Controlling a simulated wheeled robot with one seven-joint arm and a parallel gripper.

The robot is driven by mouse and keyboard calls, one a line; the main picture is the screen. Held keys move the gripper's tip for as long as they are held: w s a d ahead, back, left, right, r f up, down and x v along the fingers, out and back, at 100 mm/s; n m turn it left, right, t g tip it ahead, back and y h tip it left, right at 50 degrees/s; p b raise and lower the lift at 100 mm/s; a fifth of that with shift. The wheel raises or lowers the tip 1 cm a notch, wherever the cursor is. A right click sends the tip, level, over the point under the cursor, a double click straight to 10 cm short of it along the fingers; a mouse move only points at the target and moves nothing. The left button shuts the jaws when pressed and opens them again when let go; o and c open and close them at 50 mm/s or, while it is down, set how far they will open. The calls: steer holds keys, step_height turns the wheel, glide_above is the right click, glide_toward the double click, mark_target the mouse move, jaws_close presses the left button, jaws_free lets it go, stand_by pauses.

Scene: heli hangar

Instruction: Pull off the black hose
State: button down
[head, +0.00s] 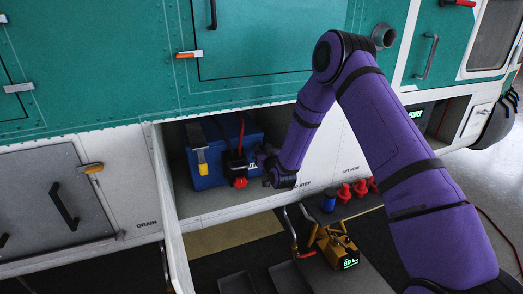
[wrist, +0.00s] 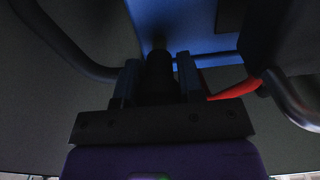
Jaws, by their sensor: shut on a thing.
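A blue box (head: 210,168) sits in the open lower bay in the head view, and its blue face (wrist: 200,22) fills the top of the wrist view. My gripper (head: 262,160) reaches into the bay from the right, beside the box. In the wrist view my gripper's two fingers (wrist: 160,82) are shut on a dark upright cylinder, which appears to be the end of the black hose (wrist: 158,72).
A black part with a red knob (head: 240,183) is on the box front, near my gripper. A red piece (wrist: 235,88) and a grey curved tube (wrist: 290,105) lie close on the right in the wrist view. A yellow-black tool (head: 335,245) stands below the bay.

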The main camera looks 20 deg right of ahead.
steer(key=c, duration=0.8)
jaws_free()
steer(key=shift+s+f, duration=0.1)
steer(key=shift+s, duration=0.1)
steer(key=s, duration=0.3)
steer(key=s+d, duration=0.1)
steer(key=s, duration=0.6)
steer(key=shift+s+d, duration=0.15)
steer(key=shift+s, duration=0.25)
